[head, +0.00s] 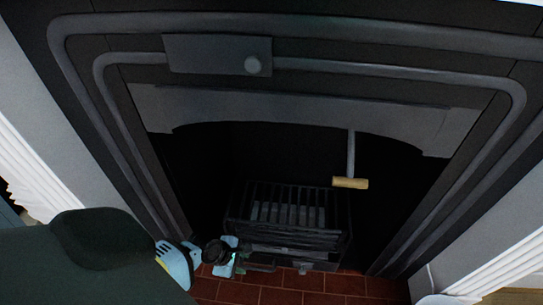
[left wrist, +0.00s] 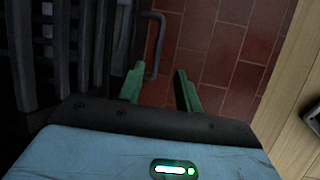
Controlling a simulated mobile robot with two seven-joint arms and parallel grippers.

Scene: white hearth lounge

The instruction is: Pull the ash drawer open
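The ash drawer (head: 290,256) is a dark metal front low under the fire grate in the head view. It looks shut, though the dim light makes this hard to judge. A dark bar handle (left wrist: 160,42) stands out from the dark metal in the left wrist view. My left gripper (head: 240,264) is low at the left of the drawer front. In the left wrist view, its green fingers (left wrist: 160,70) are open, with the near end of the handle appearing between their tips. I cannot tell whether they touch it. My right gripper is not in view.
The barred grate (head: 288,208) sits above the drawer. A rod with a wooden grip (head: 350,183) hangs from the hood. Red brick tiles (head: 275,294) lie clear before the drawer. The dark fireplace surround (head: 85,100) frames the opening, with a wooden floor (left wrist: 292,95) beyond.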

